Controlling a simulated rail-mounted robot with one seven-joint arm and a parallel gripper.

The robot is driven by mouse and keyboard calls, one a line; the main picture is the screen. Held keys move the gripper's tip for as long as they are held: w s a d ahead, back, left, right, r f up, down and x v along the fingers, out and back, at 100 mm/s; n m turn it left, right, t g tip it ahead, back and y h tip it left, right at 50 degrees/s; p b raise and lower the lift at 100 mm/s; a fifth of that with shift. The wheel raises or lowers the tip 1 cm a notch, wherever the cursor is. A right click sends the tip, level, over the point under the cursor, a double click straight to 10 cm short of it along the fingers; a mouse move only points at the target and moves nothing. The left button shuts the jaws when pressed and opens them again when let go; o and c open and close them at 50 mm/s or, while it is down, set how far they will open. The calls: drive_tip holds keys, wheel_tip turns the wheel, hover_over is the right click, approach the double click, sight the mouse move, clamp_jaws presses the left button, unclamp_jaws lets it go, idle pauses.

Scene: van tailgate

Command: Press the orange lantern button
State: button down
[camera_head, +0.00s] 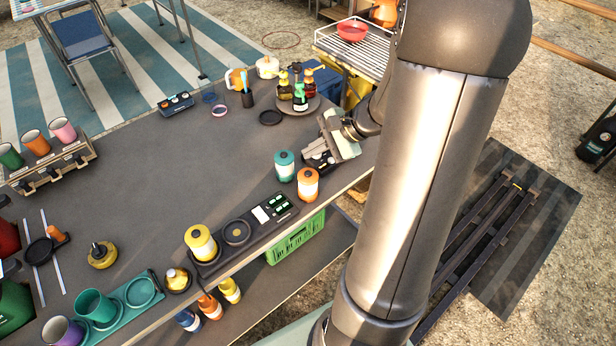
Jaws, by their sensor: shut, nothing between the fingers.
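The orange lantern (308,187) stands upright near the front edge of the grey table, at the right. It has a dark cap on top; I cannot make out a separate button at this size. A teal lantern (284,168) stands just behind and left of it, and a yellow lantern (200,245) stands farther left on a dark base. My gripper (325,160) is shut, with nothing seen in it. It is at the table's right end, behind and slightly right of the orange lantern, apart from it. Its fingertips are hard to make out against dark items there.
A dark control panel (271,210) lies left of the orange lantern. A turntable with bottles (299,103) stands behind my gripper. A green crate (297,237) is below the table edge. The middle of the table (190,160) is clear. My arm hides the area at right.

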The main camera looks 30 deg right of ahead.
drive_tip(key=b, duration=0.3)
hover_over(313, 175)
drive_tip(key=shift+f, duration=2.05)
drive_tip(key=shift+f, duration=0.1)
drive_tip(key=shift+f+b, duration=0.3)
drive_tip(key=shift+f+b, duration=0.4)
drive_tip(key=shift+b, duration=0.05)
idle(0.5)
drive_tip(key=shift+r, duration=0.1)
drive_tip(key=shift+r+p, duration=0.6)
drive_tip(key=shift+r, duration=0.15)
wheel_tip(313, 175, up, 5)
drive_tip(key=p, duration=0.3)
idle(0.3)
